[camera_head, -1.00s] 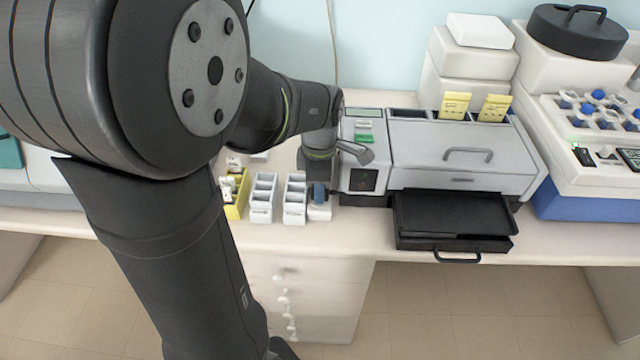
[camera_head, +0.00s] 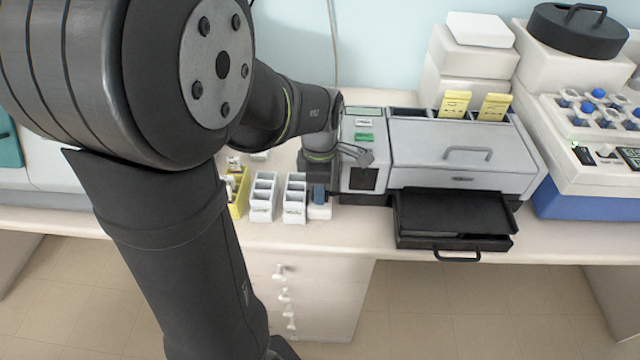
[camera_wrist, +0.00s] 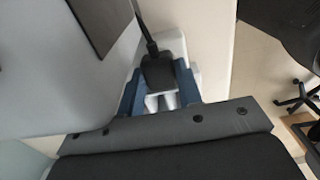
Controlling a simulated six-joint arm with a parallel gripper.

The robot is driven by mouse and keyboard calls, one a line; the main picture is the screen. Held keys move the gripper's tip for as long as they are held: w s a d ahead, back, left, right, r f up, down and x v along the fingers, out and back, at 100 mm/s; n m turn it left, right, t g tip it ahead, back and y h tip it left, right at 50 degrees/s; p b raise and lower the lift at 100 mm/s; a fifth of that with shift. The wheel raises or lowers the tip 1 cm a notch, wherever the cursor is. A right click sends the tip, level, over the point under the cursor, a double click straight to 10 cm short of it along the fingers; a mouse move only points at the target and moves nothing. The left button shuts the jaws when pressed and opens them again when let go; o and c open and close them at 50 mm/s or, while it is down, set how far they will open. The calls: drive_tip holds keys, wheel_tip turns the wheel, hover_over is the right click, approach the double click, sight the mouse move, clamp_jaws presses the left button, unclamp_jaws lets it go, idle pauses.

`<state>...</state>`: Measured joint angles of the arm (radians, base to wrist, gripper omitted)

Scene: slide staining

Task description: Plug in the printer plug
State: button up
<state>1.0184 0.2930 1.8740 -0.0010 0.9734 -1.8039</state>
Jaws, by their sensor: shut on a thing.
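The black printer plug (camera_wrist: 158,72) with its cable is between the blue fingers of my gripper (camera_wrist: 160,100) in the wrist view. The fingers are shut on it. A white block (camera_wrist: 175,44), which may be the socket, is just beyond the plug; I cannot tell whether the plug is seated in it. In the head view my gripper (camera_head: 319,192) is low beside the grey printer (camera_head: 364,150), close over a white block (camera_head: 320,211) on the bench. The plug is hidden there by the gripper and wrist.
White racks (camera_head: 263,197) and a yellow rack (camera_head: 239,192) stand just left of my gripper. The grey machine (camera_head: 450,145) with an open black tray (camera_head: 455,215) is to the right. The bench's front edge is close in front.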

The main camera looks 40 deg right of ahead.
drive_tip(key=shift+f, duration=0.1)
drive_tip(key=o, duration=1)
wheel_tip(320, 180, up, 17)
drive_tip(key=shift+r, duration=0.2)
wheel_tip(320, 180, down, 17)
drive_tip(key=shift+r, duration=0.15)
idle(0.6)
drive_tip(key=shift+r, duration=0.1)
